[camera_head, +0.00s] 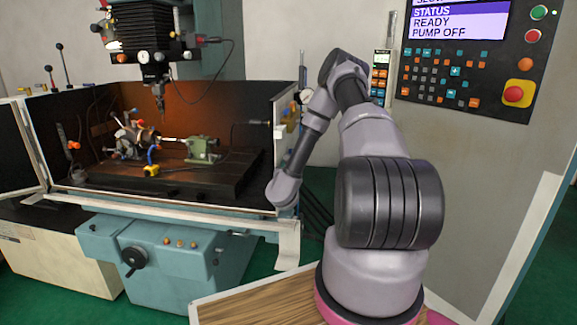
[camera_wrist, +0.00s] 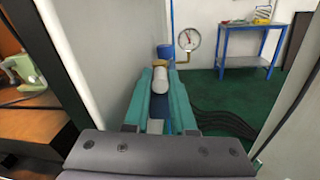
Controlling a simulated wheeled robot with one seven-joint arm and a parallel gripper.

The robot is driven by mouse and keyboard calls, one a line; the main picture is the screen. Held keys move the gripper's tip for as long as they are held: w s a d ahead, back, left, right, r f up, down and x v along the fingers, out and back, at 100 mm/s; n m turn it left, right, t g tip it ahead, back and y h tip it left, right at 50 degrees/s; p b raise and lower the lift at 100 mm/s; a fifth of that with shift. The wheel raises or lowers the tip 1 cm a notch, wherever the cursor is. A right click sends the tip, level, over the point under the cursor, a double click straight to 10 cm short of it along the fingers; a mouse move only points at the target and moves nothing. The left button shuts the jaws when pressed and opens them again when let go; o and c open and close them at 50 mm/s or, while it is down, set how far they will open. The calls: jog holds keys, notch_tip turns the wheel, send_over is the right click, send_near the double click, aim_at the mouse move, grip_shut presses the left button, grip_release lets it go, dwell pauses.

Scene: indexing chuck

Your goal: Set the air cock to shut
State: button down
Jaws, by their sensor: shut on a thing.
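My gripper (camera_wrist: 161,80) shows in the wrist view, its two teal fingers pointing away from the camera. It is shut on a pale, rounded handle (camera_wrist: 160,82) between the fingertips, which looks like the air cock's. A brass-coloured fitting (camera_wrist: 184,62) lies just beyond the fingertips, beside a blue cylindrical part (camera_wrist: 165,51). The fingers hide part of the cock, and I cannot read its setting. In the head view my gripper is hidden behind my own arm and the machine's side.
A round white gauge (camera_wrist: 189,39) is just beyond the fitting. Pale machine walls stand close on both sides of my gripper. Dark hoses (camera_wrist: 225,122) run on the green floor to the right. A blue bench (camera_wrist: 250,32) stands farther back. The control panel (camera_head: 465,60) is at upper right.

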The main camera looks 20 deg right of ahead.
jog(key=c, duration=0.8)
grip_release()
jog(key=shift+o, duration=0.2)
jog(key=shift+a, duration=0.1)
